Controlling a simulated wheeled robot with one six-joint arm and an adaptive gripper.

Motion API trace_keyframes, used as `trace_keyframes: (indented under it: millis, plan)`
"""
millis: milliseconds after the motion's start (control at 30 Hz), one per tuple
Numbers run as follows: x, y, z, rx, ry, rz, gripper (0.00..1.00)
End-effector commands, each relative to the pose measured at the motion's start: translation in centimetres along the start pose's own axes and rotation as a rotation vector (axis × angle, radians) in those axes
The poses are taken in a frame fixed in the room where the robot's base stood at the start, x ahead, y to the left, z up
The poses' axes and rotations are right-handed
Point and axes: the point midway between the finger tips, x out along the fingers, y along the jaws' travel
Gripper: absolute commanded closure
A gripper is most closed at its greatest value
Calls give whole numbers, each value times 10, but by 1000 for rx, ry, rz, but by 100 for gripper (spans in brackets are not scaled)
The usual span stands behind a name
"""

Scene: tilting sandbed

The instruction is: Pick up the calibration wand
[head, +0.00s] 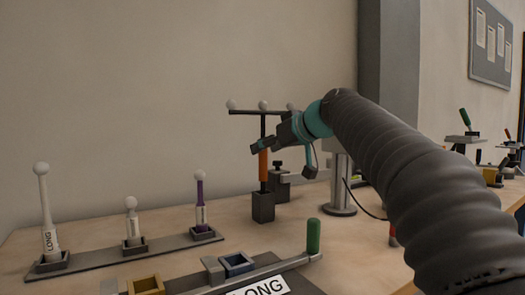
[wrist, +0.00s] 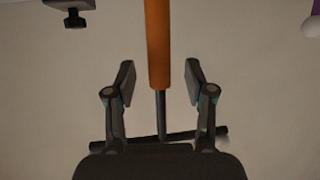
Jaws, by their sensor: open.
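The calibration wand (head: 264,167) stands upright in a dark block holder (head: 263,207). It has an orange handle, a thin dark rod and a dark crossbar with pale balls. My gripper (head: 262,147) is at the upper end of the handle and hides part of the rod. In the wrist view, my gripper (wrist: 158,80) is open, with one finger on each side of the wand (wrist: 158,42). Gaps show on both sides, so neither finger appears to touch it. The crossbar is partly hidden behind the gripper body.
White and purple ball-tipped probes (head: 200,203) stand in a rack (head: 130,256) at left. A dark clamp (head: 279,185) and a metal post (head: 340,185) stand close behind and right of the wand. A green-handled bar (head: 313,238) is in front.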

Motion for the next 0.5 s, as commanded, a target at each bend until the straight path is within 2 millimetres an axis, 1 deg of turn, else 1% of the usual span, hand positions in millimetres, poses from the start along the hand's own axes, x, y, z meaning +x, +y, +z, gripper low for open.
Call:
trace_keyframes:
  millis: [33,133,200,367,400,467,500]
  plan:
    - [9,0,1,0,-3,-2,46]
    - [19,0,1,1,-2,0,46]
    - [22,0,1,1,-1,1,46]
    - [22,1,1,1,-1,2,46]
    - [22,1,1,1,-1,2,49]
    - [22,1,1,1,-1,1,64]
    - [22,1,1,1,-1,1,74]
